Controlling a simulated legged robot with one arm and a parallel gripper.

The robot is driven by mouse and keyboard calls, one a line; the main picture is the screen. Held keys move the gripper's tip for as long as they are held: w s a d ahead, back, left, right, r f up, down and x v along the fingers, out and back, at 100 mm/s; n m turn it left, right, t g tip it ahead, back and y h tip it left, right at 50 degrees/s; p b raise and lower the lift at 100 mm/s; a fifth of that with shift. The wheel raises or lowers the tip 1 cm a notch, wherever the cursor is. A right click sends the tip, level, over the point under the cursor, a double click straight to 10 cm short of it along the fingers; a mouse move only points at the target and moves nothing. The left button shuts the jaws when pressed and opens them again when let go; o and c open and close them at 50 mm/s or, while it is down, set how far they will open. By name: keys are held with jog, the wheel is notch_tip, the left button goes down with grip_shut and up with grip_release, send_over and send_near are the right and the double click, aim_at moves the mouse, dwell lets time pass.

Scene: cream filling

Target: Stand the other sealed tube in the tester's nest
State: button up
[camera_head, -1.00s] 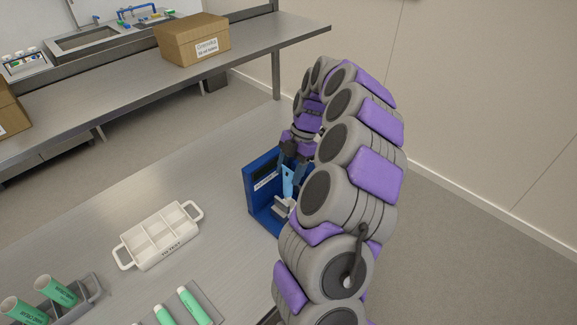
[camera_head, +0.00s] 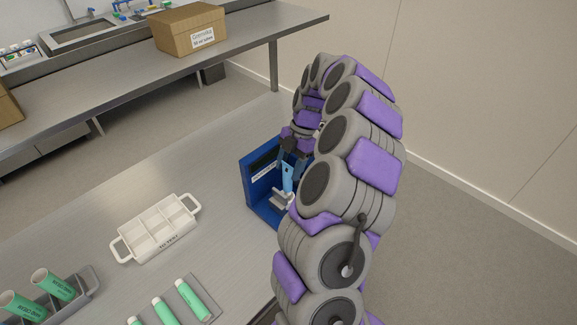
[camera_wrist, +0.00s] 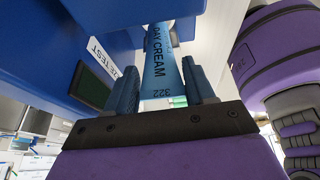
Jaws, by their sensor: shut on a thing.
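A blue tube (camera_wrist: 160,62) marked DAY CREAM and 322 is between the two fingers of my gripper (camera_wrist: 162,85) in the wrist view. My gripper (camera_head: 292,160) is shut on the tube near its marked end. The tube (camera_head: 288,178) looks roughly upright in the head view, inside the blue tester (camera_head: 257,178). Its lower end is at or just above the tester's grey nest (camera_head: 281,198); I cannot tell whether it touches. The tester (camera_wrist: 55,50) fills the upper left of the wrist view, with a dark screen and a white label.
A white tray (camera_head: 172,243) labelled TO TEST has empty compartments. Green tubes stand in a grey rack (camera_head: 85,283) at the lower left, and several lie on a grey holder (camera_head: 205,300) in front. A cardboard box (camera_head: 190,30) is on the far bench. The table between is clear.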

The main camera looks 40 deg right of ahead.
jog(key=shift+a+f, duration=0.15)
jog(key=shift+a, duration=0.05)
jog(key=shift+f+b, duration=0.7)
jog(key=shift+f, duration=0.8)
jog(key=o, duration=1.4)
jog(key=p+v, duration=0.4)
jog(key=v, duration=1.3)
jog(key=shift+w+d, duration=0.15)
jog(key=shift+r, duration=0.1)
